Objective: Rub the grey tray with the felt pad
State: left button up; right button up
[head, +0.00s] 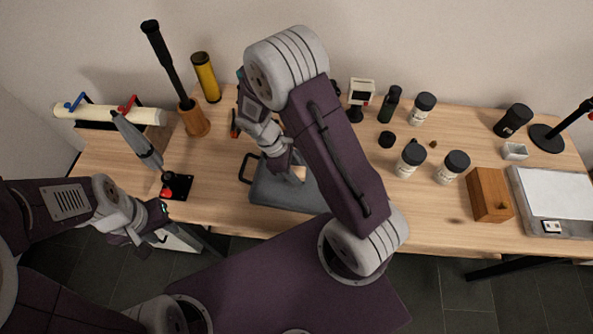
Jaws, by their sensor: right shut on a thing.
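The grey tray (272,188) lies on the wooden table near its front edge, with a dark handle at its left end. My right arm crosses over it and hides much of its right and far parts. My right gripper (296,176) points down over the tray and is shut on the felt pad, which is mostly hidden under the gripper. Whether the pad touches the tray cannot be made out. My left gripper (158,236) is low at the table's front left edge, away from the tray; its fingers are too small to read.
A joystick box (176,186) and a grey umbrella-like thing (138,140) are at left. A wooden holder (193,119) and yellow cylinder (206,77) stand behind. Several jars (410,158), a wooden box (490,194) and a white-topped device (555,202) are at right.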

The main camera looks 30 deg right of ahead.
notch_tip(320, 180, up, 3)
jog(key=shift+s+d+r+p, duration=0.1)
jog(key=shift+s+p, duration=0.05)
jog(key=shift+p, duration=1)
notch_tip(320, 180, up, 2)
jog(key=shift+r+p, duration=0.1)
jog(key=shift+p, duration=1)
jog(key=shift+r+p, duration=0.6)
jog(key=shift+p, duration=0.05)
